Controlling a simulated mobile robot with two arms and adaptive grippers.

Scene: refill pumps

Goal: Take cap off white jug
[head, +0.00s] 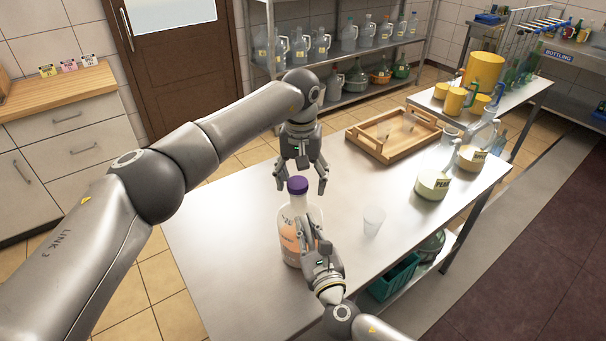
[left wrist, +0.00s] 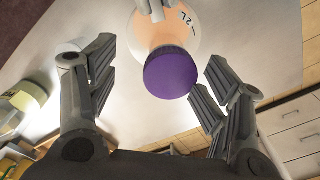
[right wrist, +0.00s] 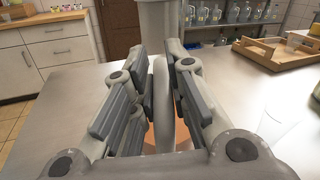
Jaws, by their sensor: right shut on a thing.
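The cap also shows from above in the left wrist view (left wrist: 171,74). My left gripper (head: 301,187) points down over the jug, its fingers spread on either side of the cap and apart from it. My right gripper (head: 311,232) is low at the jug's near right side, shut on the jug. In the right wrist view its fingers (right wrist: 162,85) close around a pale upright part, probably the handle; most of the jug is hidden there.
A clear cup (head: 373,221) stands right of the jug. A wooden tray (head: 393,134) lies behind. Pale labelled containers (head: 432,185) and clear jugs stand at the table's right edge. The table's left part (head: 215,235) is bare.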

